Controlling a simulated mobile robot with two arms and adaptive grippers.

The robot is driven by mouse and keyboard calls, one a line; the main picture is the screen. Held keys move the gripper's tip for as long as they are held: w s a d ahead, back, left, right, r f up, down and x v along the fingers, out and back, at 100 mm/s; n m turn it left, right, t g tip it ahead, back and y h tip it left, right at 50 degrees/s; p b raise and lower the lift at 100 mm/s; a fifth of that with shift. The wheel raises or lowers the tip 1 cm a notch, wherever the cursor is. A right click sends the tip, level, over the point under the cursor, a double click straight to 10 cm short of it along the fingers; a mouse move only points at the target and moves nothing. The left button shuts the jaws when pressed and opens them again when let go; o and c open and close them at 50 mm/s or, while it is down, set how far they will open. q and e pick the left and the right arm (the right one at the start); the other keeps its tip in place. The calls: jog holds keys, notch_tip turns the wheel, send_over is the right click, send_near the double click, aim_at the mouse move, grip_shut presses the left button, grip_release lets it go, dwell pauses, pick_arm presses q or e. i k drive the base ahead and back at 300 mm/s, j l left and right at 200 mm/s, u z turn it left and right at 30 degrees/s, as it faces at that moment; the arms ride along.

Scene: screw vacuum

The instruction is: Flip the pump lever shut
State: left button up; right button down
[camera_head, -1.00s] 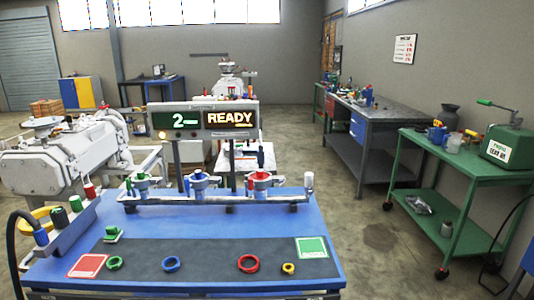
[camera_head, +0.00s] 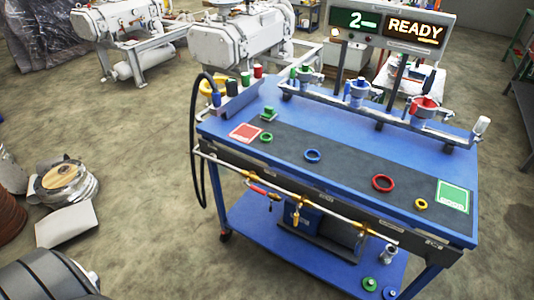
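A blue workbench (camera_head: 345,205) stands in front of me. Along its front edge runs a pale pipe with several small brass valves (camera_head: 298,202). One lever with a red handle (camera_head: 264,191) sits at the left part of this pipe; I cannot tell whether it is the pump lever or whether it is open or shut. On the bench's back rail are clamp fittings in green (camera_head: 305,76), blue (camera_head: 360,90) and red (camera_head: 424,107). Neither of my grippers is in view.
A sign reading "2" and "READY" (camera_head: 415,28) stands behind the bench. White pump machines (camera_head: 236,40) stand at the back. Colored rings, including a red one (camera_head: 384,183), lie on the dark mat. A black hose hangs at the left. Open floor lies left of the bench.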

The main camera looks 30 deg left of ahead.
aim_at(254, 188)
jog(key=u, duration=1)
